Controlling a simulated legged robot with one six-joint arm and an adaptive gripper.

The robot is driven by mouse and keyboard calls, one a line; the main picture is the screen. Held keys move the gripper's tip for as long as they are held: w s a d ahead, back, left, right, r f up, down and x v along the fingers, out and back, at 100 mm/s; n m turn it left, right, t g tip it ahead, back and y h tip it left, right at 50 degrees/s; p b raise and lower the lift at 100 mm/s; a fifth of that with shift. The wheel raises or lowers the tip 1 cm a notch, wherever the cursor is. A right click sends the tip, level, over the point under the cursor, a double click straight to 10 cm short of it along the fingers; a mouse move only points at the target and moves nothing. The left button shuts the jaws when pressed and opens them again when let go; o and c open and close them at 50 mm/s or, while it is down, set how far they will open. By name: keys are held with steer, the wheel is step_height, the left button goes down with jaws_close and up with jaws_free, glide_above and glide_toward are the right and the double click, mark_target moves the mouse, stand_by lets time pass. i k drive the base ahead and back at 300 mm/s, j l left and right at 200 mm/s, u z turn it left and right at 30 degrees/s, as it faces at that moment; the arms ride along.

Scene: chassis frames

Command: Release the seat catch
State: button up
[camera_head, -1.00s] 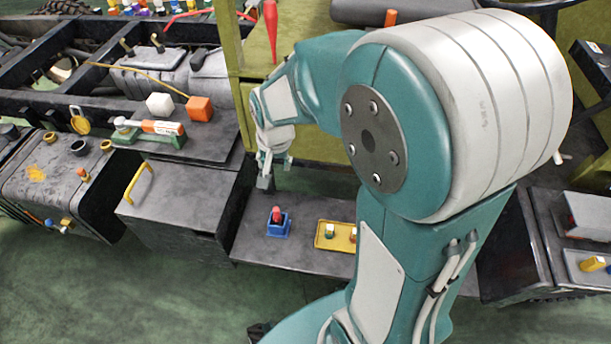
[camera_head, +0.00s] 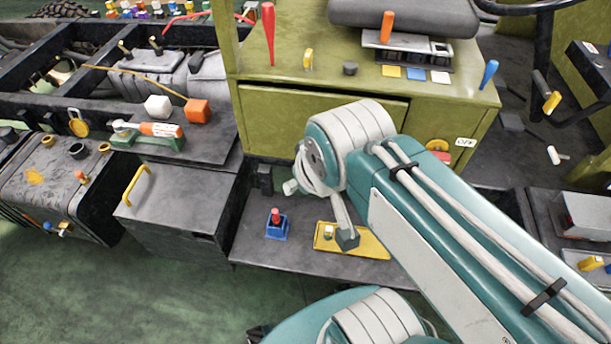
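The black seat (camera_head: 400,15) is at the top of the view, above the olive-green cab box (camera_head: 290,75). An orange upright handle (camera_head: 387,27) stands in front of the seat, at its grey metal base (camera_head: 410,47); it may be the seat catch, but no label confirms this. My gripper (camera_head: 347,238) points down, over the yellow tray on the lower step, well below and left of the seat. One dark fingertip shows clearly; my wrist hides the rest. I cannot tell whether it touches the tray or how its fingers stand.
A red lever (camera_head: 268,33), a yellow knob (camera_head: 308,59) and a blue handle (camera_head: 488,74) stand on the cab box. The yellow tray (camera_head: 375,247) and a blue block with a red knob (camera_head: 276,226) are on the dark step. The steering wheel (camera_head: 530,6) is at upper right.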

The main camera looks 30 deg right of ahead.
mark_target(490, 70)
steer(key=z, duration=1.75)
steer(key=i+l, duration=0.1)
steer(key=i, duration=0.25)
steer(key=l+z, duration=0.05)
